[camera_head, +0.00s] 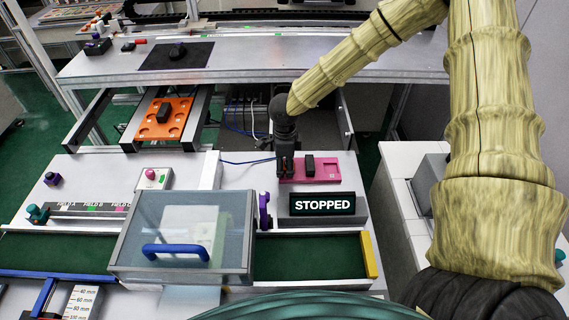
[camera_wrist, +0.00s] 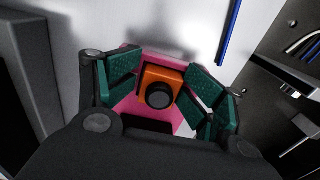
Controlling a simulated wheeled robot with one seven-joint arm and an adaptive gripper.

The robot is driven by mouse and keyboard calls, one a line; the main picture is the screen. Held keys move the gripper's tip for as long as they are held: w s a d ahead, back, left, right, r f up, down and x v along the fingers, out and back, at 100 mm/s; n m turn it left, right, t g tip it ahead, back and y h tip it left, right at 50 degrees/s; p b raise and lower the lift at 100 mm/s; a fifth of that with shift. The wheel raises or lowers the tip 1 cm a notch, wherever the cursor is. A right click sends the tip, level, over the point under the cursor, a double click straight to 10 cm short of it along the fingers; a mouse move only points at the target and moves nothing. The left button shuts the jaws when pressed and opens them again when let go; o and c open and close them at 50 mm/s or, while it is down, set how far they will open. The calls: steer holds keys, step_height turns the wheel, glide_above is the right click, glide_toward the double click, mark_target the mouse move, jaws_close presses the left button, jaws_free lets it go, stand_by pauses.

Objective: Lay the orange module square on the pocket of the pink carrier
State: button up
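The orange module (camera_wrist: 150,76), a small block with a round black knob on top, sits between my gripper's green-padded fingers (camera_wrist: 165,88) in the wrist view. Both pads appear to touch its sides. The pink carrier (camera_wrist: 130,58) is directly beneath and around it. Whether the module touches the carrier cannot be told. In the head view my gripper (camera_head: 285,171) points down at the left end of the pink carrier (camera_head: 330,178). The module is hidden there. A dark block (camera_head: 308,165) stands on the carrier just right of the fingers. The pocket is not clearly visible.
A STOPPED sign (camera_head: 322,204) stands in front of the carrier. A clear-lidded box with a blue handle (camera_head: 175,251) and a purple post (camera_head: 264,211) are to the left. An orange tray (camera_head: 152,130) lies farther back. Blue cables (camera_head: 245,160) run behind.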

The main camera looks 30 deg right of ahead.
steer(key=shift+d, duration=0.1)
stand_by(0.4)
steer(key=shift+w+r, duration=0.15)
steer(key=shift+r, duration=0.3)
step_height(320, 180, up, 11)
